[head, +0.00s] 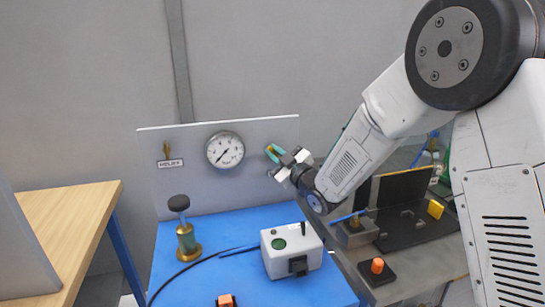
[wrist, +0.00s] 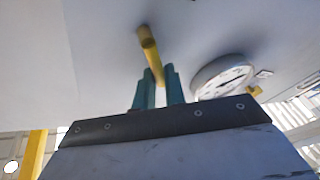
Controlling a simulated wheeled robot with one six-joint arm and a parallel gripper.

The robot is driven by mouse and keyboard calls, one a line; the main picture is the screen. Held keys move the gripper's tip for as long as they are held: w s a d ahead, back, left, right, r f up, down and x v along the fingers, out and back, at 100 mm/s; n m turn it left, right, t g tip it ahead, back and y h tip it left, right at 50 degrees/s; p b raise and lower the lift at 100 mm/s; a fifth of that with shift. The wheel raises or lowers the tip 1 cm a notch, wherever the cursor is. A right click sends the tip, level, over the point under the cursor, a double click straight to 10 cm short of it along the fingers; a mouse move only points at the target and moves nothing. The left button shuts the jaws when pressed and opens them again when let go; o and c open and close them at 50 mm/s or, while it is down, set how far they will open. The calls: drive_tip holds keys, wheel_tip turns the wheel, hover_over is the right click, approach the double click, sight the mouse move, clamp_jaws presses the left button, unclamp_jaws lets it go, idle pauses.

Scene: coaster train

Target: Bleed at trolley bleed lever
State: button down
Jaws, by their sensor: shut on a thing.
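My gripper (head: 274,152) is at the upright grey panel (head: 200,197), to the right of the round white gauge (head: 225,150). In the wrist view my gripper (wrist: 158,85) has its teal fingers shut on a brass-yellow lever (wrist: 149,50) that stands at the panel face. The lever's upper end shows beyond the fingertips; its lower part is between them. In the head view only a little yellow shows at the fingertips. The gauge also shows in the wrist view (wrist: 222,76), beside the fingers. Its needle points to the lower left in the head view.
A brass fitting (head: 167,151) sits above a RELIEF label (head: 171,163) on the panel. The blue trolley top (head: 200,280) bears a brass valve with a black knob (head: 184,235), a light grey box (head: 291,250) and a black hose (head: 195,262). A wooden table (head: 70,225) stands left.

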drive_tip(key=shift+w+d+r+m+t+h, duration=0.1)
drive_tip(key=shift+d+m+t+h, duration=0.4)
drive_tip(key=shift+m, duration=1)
drive_tip(key=shift+w+d+r+m+t+h, duration=0.25)
drive_tip(key=shift+m+t, duration=0.45)
drive_tip(key=shift+m, duration=0.8)
drive_tip(key=shift+s+d+f+m+t+h, duration=0.2)
drive_tip(key=shift+d+m+t, duration=0.35)
drive_tip(key=shift+m, duration=0.95)
drive_tip(key=shift+w, duration=0.15)
drive_tip(key=c, duration=1.7)
unclamp_jaws()
drive_tip(key=shift+c, duration=0.2)
drive_tip(key=shift+r, duration=0.1)
drive_tip(key=shift+a, duration=0.1)
